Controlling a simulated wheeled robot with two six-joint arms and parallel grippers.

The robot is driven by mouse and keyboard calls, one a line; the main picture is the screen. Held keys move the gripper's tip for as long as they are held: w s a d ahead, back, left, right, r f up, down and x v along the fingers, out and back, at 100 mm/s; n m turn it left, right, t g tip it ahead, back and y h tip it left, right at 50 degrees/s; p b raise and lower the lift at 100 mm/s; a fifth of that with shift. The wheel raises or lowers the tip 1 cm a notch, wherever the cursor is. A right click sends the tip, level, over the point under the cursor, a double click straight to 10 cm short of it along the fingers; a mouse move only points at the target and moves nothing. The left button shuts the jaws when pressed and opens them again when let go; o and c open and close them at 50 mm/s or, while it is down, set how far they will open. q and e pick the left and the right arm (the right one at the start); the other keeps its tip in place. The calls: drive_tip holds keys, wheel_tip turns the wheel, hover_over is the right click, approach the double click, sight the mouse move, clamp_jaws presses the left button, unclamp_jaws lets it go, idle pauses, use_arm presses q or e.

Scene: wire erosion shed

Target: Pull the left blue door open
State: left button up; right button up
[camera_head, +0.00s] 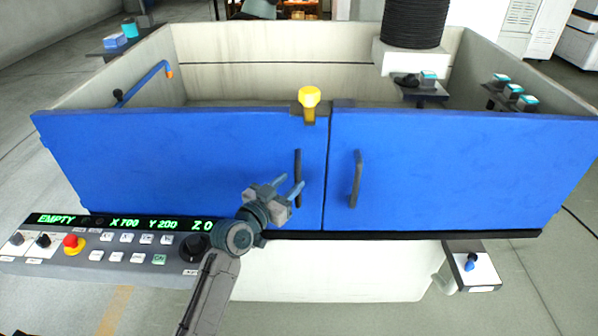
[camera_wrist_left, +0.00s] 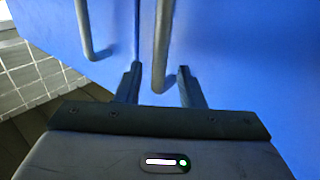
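The left blue door (camera_head: 170,160) stands shut, its edge meeting the right blue door (camera_head: 470,170) at a narrow seam. Its dark vertical handle (camera_head: 297,168) is close to that seam. My left gripper (camera_head: 289,187) is open in front of the handle's lower part. In the left wrist view, a dark handle (camera_wrist_left: 161,45) shows between the two spread fingers of my left gripper (camera_wrist_left: 160,88). The fingers are not closed on it, and I cannot tell whether either touches it. My right gripper is out of view.
A yellow knob (camera_head: 309,98) sits on top of the doors at the seam. The right door's handle (camera_head: 356,180) is close by. A control panel (camera_head: 110,245) with buttons juts out below the left door. A small bracket (camera_head: 472,268) is at lower right.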

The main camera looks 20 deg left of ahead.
sight(296, 177)
use_arm(q)
drive_tip(key=shift+p+x, duration=0.4)
drive_tip(key=shift+x, duration=1.8)
drive_tip(key=shift+c, duration=0.4)
clamp_jaws()
